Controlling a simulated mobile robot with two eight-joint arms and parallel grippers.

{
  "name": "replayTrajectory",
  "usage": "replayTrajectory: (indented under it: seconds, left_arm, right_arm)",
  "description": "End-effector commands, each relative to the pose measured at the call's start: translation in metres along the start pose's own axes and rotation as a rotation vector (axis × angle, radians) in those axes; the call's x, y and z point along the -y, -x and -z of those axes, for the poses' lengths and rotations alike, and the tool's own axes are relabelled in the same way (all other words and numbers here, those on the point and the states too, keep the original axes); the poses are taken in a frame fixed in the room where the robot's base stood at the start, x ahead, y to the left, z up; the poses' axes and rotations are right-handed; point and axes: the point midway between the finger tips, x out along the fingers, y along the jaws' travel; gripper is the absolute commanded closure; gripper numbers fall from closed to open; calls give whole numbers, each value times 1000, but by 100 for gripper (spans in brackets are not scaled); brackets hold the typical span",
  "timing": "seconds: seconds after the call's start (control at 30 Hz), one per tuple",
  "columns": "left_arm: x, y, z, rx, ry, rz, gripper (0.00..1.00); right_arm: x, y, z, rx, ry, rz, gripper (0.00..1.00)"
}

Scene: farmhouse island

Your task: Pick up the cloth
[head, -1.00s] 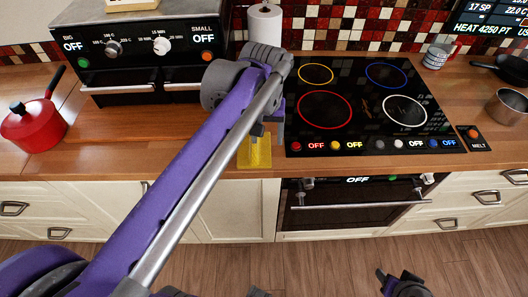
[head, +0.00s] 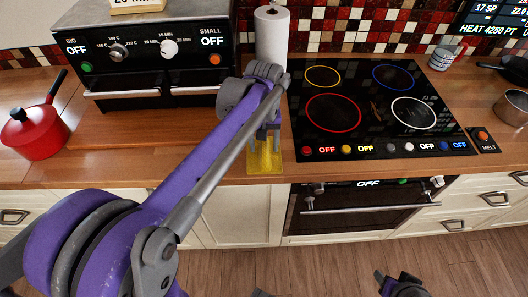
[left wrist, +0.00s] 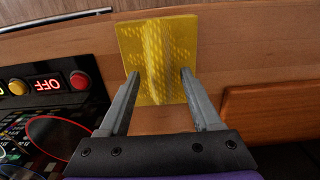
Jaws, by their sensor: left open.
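The yellow cloth (head: 266,162) lies on the wooden counter at its front edge, left of the cooktop. In the left wrist view the cloth (left wrist: 158,40) has a raised fold along its middle. My left gripper (head: 268,135) is above the cloth in the head view, and its jaws partly cover it. In the left wrist view my left gripper (left wrist: 160,73) is open, with one finger on each side of the fold and nothing held. I cannot tell whether the fingertips touch the cloth. A dark part of my right gripper (head: 401,285) shows at the bottom right, away from the counter.
A paper towel roll (head: 271,38) stands behind the cloth. The black cooktop (head: 375,135) is close on the right. A small oven (head: 150,60) and a red pot (head: 35,132) are on the left. Bare wood counter (head: 215,170) lies left of the cloth.

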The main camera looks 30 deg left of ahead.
Motion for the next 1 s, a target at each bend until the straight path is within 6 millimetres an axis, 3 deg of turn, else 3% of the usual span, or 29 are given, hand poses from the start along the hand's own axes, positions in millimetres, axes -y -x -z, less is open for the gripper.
replayTrajectory:
  seconds: [0.1,0.33,0.7,1.0]
  left_arm:
    - [0,-10,0,0,0,0,35]
    - [0,-11,0,0,0,0,35]
    - [0,-11,0,0,-1,0,100]
    - [0,-11,0,0,-1,0,100]
  right_arm:
    - [0,-1,-1,0,0,0,45]
    - [0,-1,-1,0,0,0,45]
    - [0,-1,-1,0,0,0,45]
    - [0,-1,-1,0,0,0,45]
